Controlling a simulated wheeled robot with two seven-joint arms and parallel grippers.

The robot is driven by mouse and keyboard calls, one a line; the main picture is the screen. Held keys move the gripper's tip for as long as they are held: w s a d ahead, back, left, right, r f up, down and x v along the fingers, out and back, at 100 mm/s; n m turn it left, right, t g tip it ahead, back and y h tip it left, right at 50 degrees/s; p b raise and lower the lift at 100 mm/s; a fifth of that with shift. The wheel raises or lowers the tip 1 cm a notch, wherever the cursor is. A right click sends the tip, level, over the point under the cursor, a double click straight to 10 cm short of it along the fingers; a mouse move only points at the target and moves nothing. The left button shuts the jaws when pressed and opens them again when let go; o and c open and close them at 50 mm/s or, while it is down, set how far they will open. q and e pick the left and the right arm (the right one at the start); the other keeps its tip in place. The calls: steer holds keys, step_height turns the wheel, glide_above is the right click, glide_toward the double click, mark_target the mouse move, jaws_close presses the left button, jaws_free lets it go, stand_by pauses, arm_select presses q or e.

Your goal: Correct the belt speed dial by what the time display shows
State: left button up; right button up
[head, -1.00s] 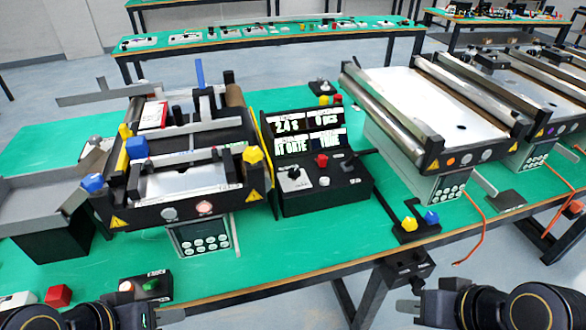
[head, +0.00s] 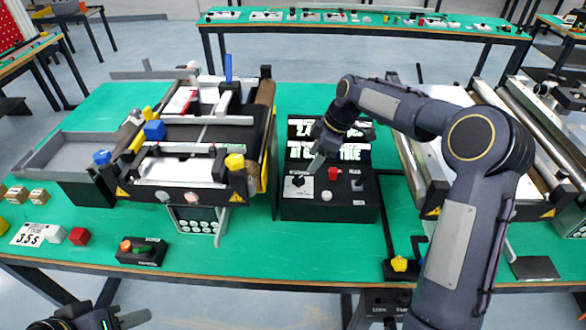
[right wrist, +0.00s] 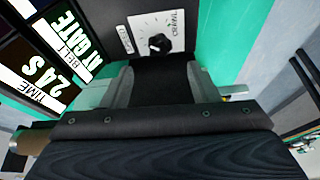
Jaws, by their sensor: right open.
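The control box (head: 330,206) stands mid-table with a black speed dial (head: 298,181) on a white plate at its left. In the right wrist view the dial (right wrist: 160,43) is just beyond my fingers, near the word CRAWL. The time display (head: 301,130) is partly hidden by my arm; in the right wrist view it (right wrist: 45,75) reads 2.4 S, beside a panel reading AT GATE. My right gripper (head: 318,160) is open and empty above the dial, apart from it. My left gripper (head: 125,318) is low at the bottom left, its jaws unclear.
A mini conveyor (head: 190,165) stands left of the box. A red button (head: 333,173) and a grey lever (head: 357,183) sit right of the dial. Table space in front is mostly clear.

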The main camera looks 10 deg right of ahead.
mark_target(300, 178)
steer(key=p+x, duration=0.1)
steer(key=x, duration=0.7)
steer(key=shift+w, duration=0.1)
steer(key=c, duration=1)
